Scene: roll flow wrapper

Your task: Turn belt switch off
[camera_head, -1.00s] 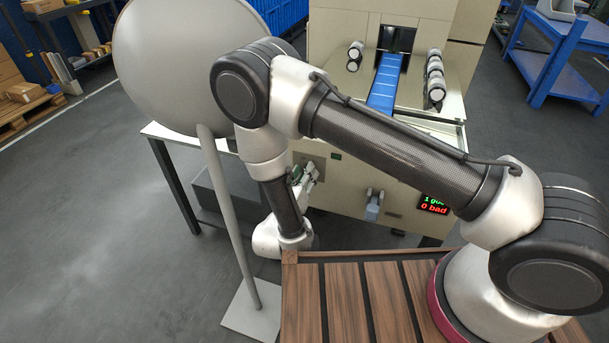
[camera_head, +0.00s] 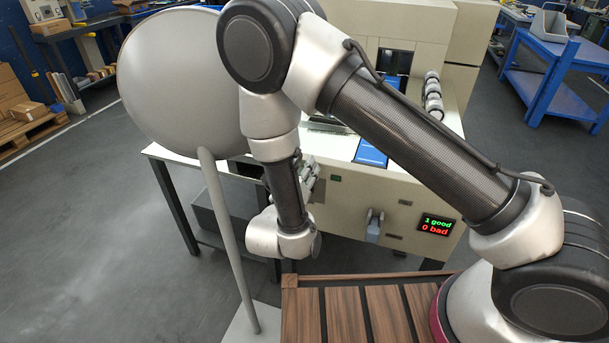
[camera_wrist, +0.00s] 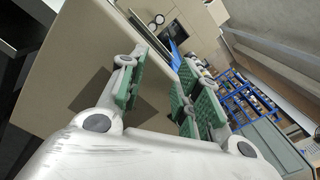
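The wrapping machine's cream front panel (camera_head: 400,190) stands beyond my arm, with a blue belt (camera_head: 371,154) running into it. A grey-blue lever-like part (camera_head: 374,226) sticks out of the panel. I cannot tell which part is the belt switch; my arm hides some of the panel. My gripper (camera_head: 309,178) is in front of the panel's left part. In the wrist view my gripper (camera_wrist: 160,95) has its green-padded fingers apart, with nothing between them. The cream panel (camera_wrist: 75,65) shows behind them.
A display (camera_head: 436,224) reads 1 good, 0 bad. A large grey disc (camera_head: 170,85) on a thin post (camera_head: 228,240) stands close left of my arm. A slatted wooden surface (camera_head: 345,305) lies below. A blue table (camera_head: 560,75) stands far right.

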